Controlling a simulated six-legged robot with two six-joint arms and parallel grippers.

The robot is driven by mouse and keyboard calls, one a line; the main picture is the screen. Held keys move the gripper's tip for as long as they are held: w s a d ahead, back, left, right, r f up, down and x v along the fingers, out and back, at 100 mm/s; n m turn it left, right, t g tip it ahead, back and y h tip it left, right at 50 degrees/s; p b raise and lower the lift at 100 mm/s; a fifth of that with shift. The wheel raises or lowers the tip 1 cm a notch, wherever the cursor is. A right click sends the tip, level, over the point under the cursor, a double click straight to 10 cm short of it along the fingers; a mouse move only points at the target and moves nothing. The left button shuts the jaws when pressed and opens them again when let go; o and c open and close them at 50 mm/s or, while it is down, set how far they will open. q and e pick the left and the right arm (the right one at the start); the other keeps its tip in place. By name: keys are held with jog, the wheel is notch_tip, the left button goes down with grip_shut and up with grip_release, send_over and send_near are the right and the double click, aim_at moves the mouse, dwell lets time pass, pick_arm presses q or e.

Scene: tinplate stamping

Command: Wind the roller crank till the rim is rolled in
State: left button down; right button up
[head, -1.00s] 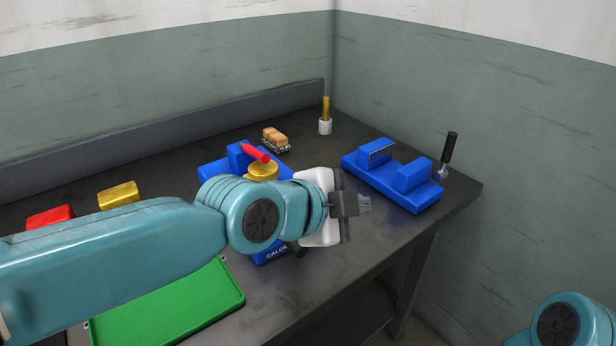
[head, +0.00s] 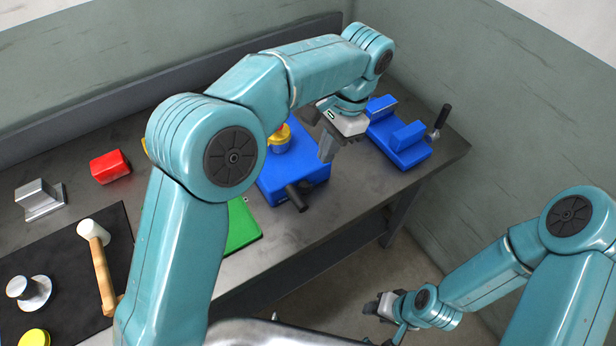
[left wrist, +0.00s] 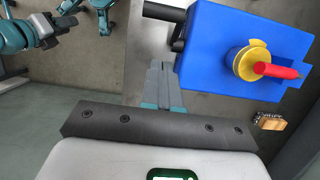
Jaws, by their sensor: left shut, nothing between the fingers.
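A blue machine (head: 312,170) stands on the bench, with a round gold piece (head: 279,138) on top and a black crank handle (head: 298,196) at its front edge. In the left wrist view the gold piece (left wrist: 248,60) has a red handle (left wrist: 275,71) across it, and a black grip (left wrist: 163,12) sticks out from the blue block. I cannot tell how far the rim is rolled. My left gripper (head: 327,150) is shut and empty, above the right side of the machine and apart from the crank. My right gripper (head: 384,306) hangs in front of the bench; its jaws are unclear.
A second blue tool (head: 400,140) with a black lever (head: 441,118) stands to the right. A red block (head: 110,166), a metal block (head: 38,198), a mallet (head: 103,265) on a black mat (head: 60,262) and a green tray (head: 240,226) lie left.

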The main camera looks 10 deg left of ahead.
pick_arm(q)
jog(key=s+a+f+p, duration=0.1)
jog(key=s+a+f, duration=0.2)
jog(key=f, duration=0.4)
jog(key=shift+s+a+f, duration=0.25)
jog(key=shift+s+f, duration=0.15)
jog(key=s+a+f+t+h+b, duration=0.1)
jog(key=f+t+h+b, duration=0.1)
jog(key=b, duration=0.6)
jog(key=s+a+f+t+h+b, duration=0.2)
jog(key=t+h+b, duration=0.1)
jog(key=b, duration=0.5)
jog(key=s+a+f+t+h+b, duration=0.1)
jog(key=f+t+h+b, duration=0.1)
jog(key=b, duration=0.6)
jog(key=shift+s+a+f+t+h, duration=0.15)
jog(key=shift+s+a+t+h, duration=0.15)
jog(key=shift+a, duration=0.05)
jog(key=shift+s+a+f+b, duration=0.1)
jog(key=shift+f+b, duration=0.1)
jog(key=shift+b, duration=1)
jog(key=w+d+r+p+v, duration=0.1)
jog(key=p+v, duration=0.3)
jog(key=v, duration=0.9)
